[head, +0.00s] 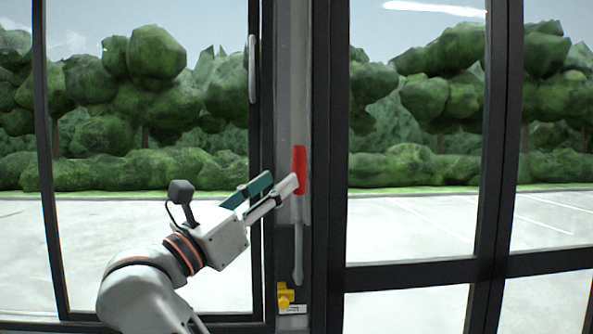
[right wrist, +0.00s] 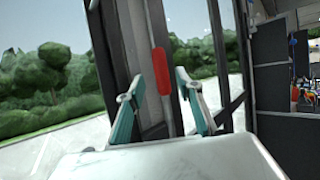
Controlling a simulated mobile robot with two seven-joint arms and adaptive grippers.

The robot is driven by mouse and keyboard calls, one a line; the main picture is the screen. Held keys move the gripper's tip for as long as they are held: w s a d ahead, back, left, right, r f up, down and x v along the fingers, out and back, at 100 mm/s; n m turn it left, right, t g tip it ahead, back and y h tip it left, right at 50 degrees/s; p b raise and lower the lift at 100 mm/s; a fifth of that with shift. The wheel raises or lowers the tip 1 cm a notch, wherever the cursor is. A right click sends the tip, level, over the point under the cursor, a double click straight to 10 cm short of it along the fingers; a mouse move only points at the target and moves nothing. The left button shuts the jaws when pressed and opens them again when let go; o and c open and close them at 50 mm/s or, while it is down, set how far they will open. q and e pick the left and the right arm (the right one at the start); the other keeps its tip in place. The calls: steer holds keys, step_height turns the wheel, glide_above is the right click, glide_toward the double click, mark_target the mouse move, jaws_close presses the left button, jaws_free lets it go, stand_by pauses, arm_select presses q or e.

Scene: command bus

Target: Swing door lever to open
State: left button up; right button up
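The door lever has a red grip (head: 300,170) on a thin grey rod that runs down the post between the doors in the head view. Its grip points upward. My right gripper (head: 280,180) comes in from the lower left, with its fingertips close to the red grip. In the right wrist view the gripper (right wrist: 160,85) is open, and the red grip (right wrist: 162,70) shows between its two fingers. I cannot tell whether a finger touches it. My left gripper is not in view.
A yellow fitting (head: 285,295) sits at the foot of the post. Dark-framed glass door panels (head: 415,220) stand on both sides, with a vertical handle (head: 252,70) at upper left. Cluttered shelves (right wrist: 305,75) show at the right wrist view's right edge.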

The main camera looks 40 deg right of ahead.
mark_target(294, 169)
steer(key=shift+x, duration=4)
jaws_close()
